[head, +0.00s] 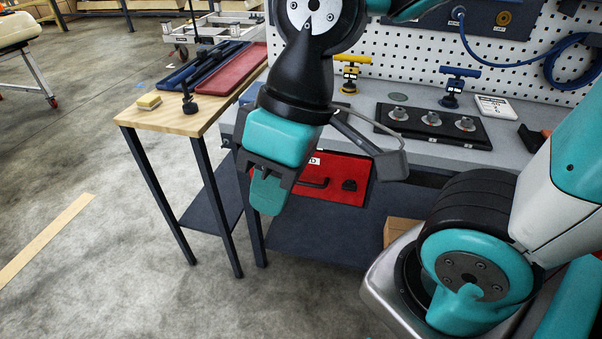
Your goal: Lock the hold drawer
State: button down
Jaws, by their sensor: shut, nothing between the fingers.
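The red drawer (335,169) sits under the grey workbench top, and its front looks closed or nearly so. A white label (314,161) on it is partly hidden, with only a final "D" readable. It has a dark bar handle (317,183) and, right of that, a black knob (349,185). I cannot make out which way the knob is turned. My gripper (268,192) is shut and empty, pointing down. In the picture it covers the drawer's left part, left of the handle. I cannot tell its distance from the drawer.
The workbench (415,152) holds a black plate with several round metal pieces (430,118), a blue-handled tool (455,85) and a yellow one (348,73). A wooden side table (180,120) bears a red tray (228,72). A cardboard box (399,231) stands below.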

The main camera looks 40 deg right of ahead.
aim_at(349, 186)
jog(key=u, duration=1.8)
jog(key=i, duration=1.8)
jog(key=z, duration=4.15)
